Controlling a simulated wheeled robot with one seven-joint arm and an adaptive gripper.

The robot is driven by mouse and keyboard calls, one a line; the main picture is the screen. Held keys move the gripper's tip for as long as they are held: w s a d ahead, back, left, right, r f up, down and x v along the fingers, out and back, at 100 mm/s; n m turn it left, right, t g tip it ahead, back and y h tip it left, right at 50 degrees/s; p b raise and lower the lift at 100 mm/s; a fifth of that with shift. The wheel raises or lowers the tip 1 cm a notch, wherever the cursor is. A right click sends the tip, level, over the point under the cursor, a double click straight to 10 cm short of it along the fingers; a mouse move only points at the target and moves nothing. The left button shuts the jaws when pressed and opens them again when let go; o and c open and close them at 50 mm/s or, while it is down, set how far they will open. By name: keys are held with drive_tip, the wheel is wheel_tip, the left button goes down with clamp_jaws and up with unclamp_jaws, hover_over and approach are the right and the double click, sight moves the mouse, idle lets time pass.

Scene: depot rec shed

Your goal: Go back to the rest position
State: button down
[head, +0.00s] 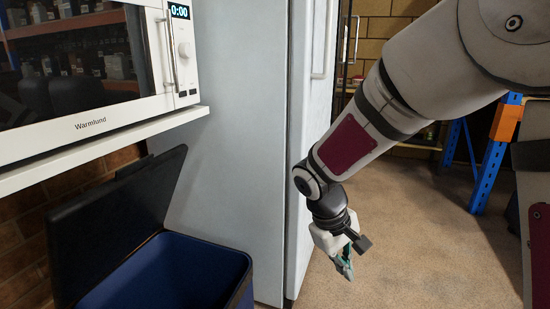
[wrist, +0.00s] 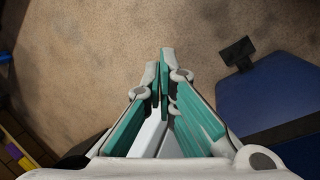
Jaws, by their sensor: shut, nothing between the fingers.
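Speckled brown floor (wrist: 110,50) lies below the fingertips.
A white microwave (head: 100,122) sits on a shelf (head: 110,143) at upper left. Below it stands a blue bin (head: 237,268) with its dark lid (head: 120,230) raised. The fridge (head: 240,130) is shut. A blue and orange rack (head: 490,165) stands behind at right. Open floor (head: 420,240) lies right of my gripper.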

drive_tip(key=s+d+r+m+y, duration=0.1)
drive_tip(key=s+d+r+m, duration=0.35)
drive_tip(key=s+r, duration=0.8)
drive_tip(key=s+m+y, duration=0.2)
drive_tip(key=s+y, duration=0.1)
drive_tip(key=s, duration=1.5)
wheel_tip(320, 180, up, 40)
drive_tip(key=t+p, duration=0.3)
drive_tip(key=p, duration=3.5)
drive_tip(key=shift+s+t+p, duration=0.2)
drive_tip(key=shift+t+p, duration=0.1)
drive_tip(key=shift+p, duration=0.05)
